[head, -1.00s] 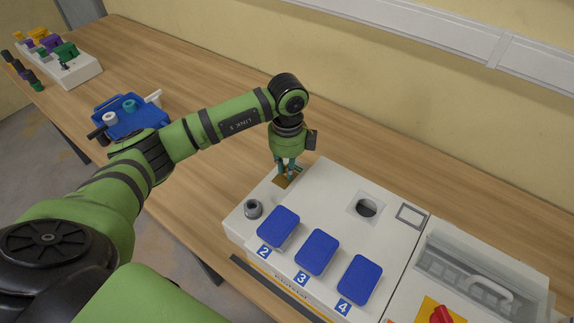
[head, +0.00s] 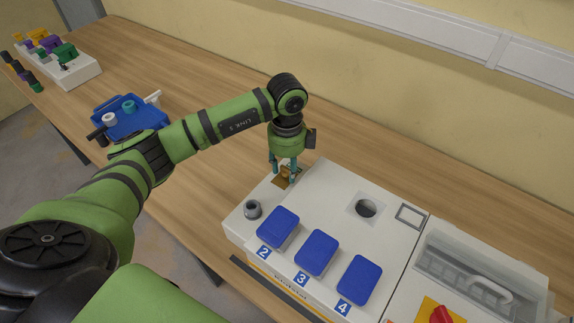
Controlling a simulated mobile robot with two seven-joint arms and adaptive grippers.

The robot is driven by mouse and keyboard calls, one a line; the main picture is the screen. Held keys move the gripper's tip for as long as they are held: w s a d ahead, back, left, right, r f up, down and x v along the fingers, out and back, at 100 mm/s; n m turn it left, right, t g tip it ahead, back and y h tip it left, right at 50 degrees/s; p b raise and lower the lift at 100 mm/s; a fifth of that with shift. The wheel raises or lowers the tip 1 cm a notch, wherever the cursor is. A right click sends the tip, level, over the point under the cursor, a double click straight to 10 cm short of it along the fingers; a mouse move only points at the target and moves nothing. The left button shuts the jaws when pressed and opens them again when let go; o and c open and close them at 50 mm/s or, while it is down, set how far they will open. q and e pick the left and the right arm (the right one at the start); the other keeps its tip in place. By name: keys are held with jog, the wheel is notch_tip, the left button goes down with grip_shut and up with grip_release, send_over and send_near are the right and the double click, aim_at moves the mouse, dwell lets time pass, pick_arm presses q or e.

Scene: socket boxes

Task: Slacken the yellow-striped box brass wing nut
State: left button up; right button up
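The white box (head: 335,192) with a yellow stripe along its front edge stands on the wooden table. A small brass part (head: 284,179), which looks like the wing nut on its brass plate, is at the box's back left corner. My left gripper (head: 284,178) points down right over it, with its fingers spread to either side of the brass. Whether a finger touches the brass is too small to tell. My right gripper is not in view.
The box top carries blue covers (head: 317,252) numbered 2, 3 and 4, a grey round socket (head: 253,209) and a dark round hole (head: 366,208). A second box with a red switch (head: 440,314) adjoins at right. A blue tray (head: 131,122) stands farther left.

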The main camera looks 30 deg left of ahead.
aim_at(287, 169)
pick_arm(q)
jog(key=shift+r, duration=0.2)
notch_tip(287, 169, up, 12)
jog(key=shift+f, duration=0.2)
dwell(0.6)
